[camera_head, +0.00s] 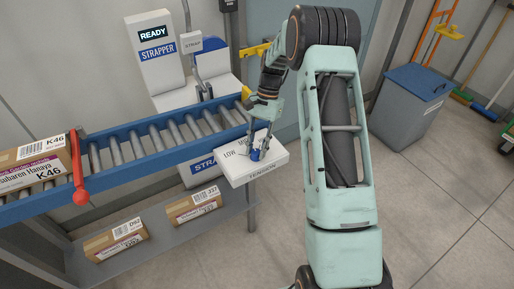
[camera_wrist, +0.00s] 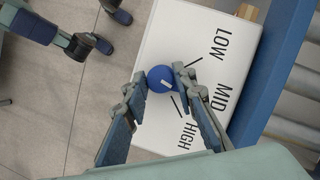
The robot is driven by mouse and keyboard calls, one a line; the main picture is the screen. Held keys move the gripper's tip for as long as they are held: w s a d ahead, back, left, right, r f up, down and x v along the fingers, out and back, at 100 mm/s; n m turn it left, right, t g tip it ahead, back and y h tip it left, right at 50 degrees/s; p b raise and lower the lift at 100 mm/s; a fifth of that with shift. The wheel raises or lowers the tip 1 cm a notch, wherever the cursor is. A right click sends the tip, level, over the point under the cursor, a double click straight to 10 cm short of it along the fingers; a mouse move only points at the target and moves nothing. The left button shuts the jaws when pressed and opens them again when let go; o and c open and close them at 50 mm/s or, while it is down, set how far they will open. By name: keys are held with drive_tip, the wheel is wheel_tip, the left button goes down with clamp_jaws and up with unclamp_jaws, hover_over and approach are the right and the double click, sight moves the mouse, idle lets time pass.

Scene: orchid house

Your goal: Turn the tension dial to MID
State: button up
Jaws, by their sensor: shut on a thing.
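The tension dial is a round blue knob (camera_head: 256,155) on a white panel (camera_head: 272,170) beside the roller conveyor. In the wrist view the knob (camera_wrist: 158,75) has a short white mark, and LOW, MID and HIGH are printed around its right side. The mark sits on the knob's lower right part; I cannot tell exactly which label it points to. My gripper (camera_head: 258,147) reaches down onto the knob. In the wrist view its two fingers (camera_wrist: 160,76) are shut on the knob from both sides, and the right finger covers part of the markings near MID.
The blue roller conveyor (camera_head: 118,170) runs along the panel, carrying a carton (camera_head: 35,165) and a red lever (camera_head: 78,170). The white strapper machine (camera_head: 160,52) reads READY. Two cartons lie on the lower shelf (camera_head: 165,240). A grey bin (camera_head: 410,100) stands at right; the floor in front is clear.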

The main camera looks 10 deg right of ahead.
drive_tip(key=shift+n+h, duration=0.5)
drive_tip(key=shift+n, duration=0.6)
drive_tip(key=shift+w, duration=0.1)
drive_tip(key=o, duration=1.1)
drive_tip(key=shift+o, duration=0.2)
drive_tip(key=v, duration=1.2)
drive_tip(key=shift+w, duration=0.15)
